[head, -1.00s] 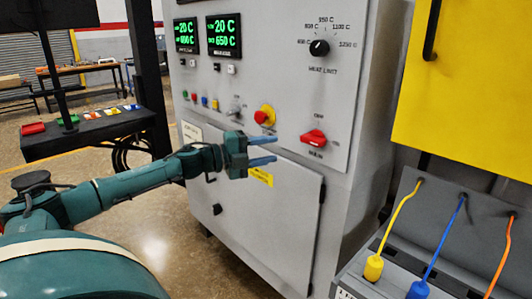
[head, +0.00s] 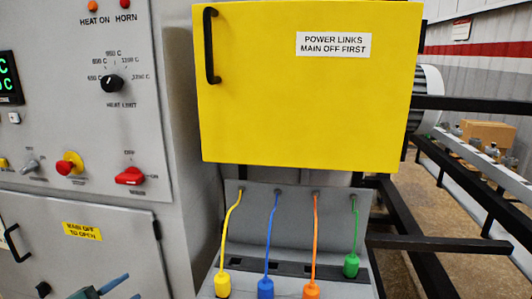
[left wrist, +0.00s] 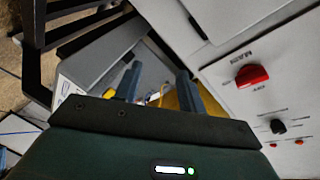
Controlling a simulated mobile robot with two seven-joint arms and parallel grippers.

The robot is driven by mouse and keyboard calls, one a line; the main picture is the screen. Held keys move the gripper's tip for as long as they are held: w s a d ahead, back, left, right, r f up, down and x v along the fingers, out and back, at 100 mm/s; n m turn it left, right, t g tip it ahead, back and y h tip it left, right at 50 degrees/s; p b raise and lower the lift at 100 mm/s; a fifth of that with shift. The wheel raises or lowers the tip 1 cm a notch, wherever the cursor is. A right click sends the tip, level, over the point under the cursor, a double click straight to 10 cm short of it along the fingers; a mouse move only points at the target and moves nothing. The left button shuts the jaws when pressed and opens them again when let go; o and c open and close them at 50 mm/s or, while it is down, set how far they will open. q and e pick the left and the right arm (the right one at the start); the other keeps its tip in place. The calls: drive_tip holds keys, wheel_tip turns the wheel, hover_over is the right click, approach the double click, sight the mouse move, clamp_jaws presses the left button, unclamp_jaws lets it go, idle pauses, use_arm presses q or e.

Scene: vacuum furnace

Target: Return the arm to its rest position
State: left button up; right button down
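My left gripper (head: 128,287) shows only partly at the bottom left of the head view, in front of the grey furnace cabinet (head: 178,211) and below the red main switch (head: 130,176). In the left wrist view its two blue fingers (left wrist: 158,84) stand apart with nothing held between them. The red main switch also shows there (left wrist: 251,75), to the right of the fingers. Most of my left arm is outside the head view. My right gripper is not in view.
A yellow power links cover (head: 305,100) with a black handle stands over a sloped grey panel. Black rails (head: 450,243) lie at the right.

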use_arm(q)
drive_tip(key=s+d+f+n+g+y, duration=0.1)
drive_tip(key=s+d+f+n+g, duration=0.1)
drive_tip(key=s+d+f+n, duration=0.4)
drive_tip(key=s+d+f+n+g+y, duration=0.1)
drive_tip(key=s+d+f+n+g, duration=0.2)
drive_tip(key=s+d, duration=1)
wheel_tip(320, 180, down, 5)
drive_tip(key=d+n, duration=0.2)
drive_tip(key=n, duration=0.1)
drive_tip(key=shift+d, duration=0.15)
